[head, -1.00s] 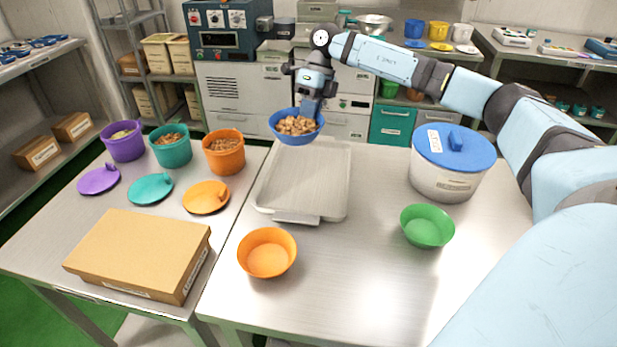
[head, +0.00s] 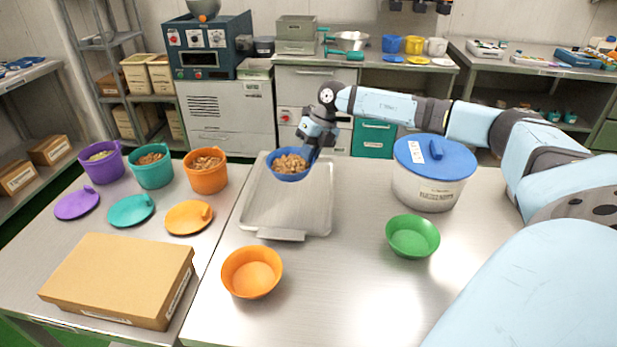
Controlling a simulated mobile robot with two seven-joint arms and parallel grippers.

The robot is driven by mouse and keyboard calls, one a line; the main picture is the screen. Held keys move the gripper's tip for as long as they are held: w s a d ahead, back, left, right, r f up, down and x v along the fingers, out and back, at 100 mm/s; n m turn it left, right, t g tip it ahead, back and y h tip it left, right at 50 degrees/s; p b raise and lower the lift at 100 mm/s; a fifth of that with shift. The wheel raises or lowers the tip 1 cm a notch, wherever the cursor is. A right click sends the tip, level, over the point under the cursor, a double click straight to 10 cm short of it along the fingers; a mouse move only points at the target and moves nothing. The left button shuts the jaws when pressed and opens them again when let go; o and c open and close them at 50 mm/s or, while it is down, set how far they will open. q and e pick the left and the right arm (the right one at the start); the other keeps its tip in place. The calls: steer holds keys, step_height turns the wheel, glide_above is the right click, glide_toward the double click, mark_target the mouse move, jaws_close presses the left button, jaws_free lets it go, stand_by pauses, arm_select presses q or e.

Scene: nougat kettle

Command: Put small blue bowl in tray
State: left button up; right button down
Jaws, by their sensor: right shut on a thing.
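The small blue bowl (head: 287,177), filled with brown nut-like pieces, is in the head view over the far part of the tray. My right gripper (head: 308,158) is shut on the bowl's right far rim. The bowl looks about upright; I cannot tell whether its base touches the tray. The grey metal tray (head: 300,217) lies on the steel table and holds nothing else. My left gripper is not in view.
An orange bowl (head: 252,273) stands in front of the tray and a green bowl (head: 412,238) to its right. A white pot with a blue lid (head: 428,190) stands at the right. Orange (head: 206,178), teal and purple tubs, their lids and a cardboard box (head: 120,280) are at the left.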

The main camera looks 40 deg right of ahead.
mark_target(304, 188)
step_height(304, 188, down, 7)
steer(key=shift+r, duration=0.15)
stand_by(0.4)
steer(key=c, duration=1.3)
jaws_free()
steer(key=v, duration=1.2)
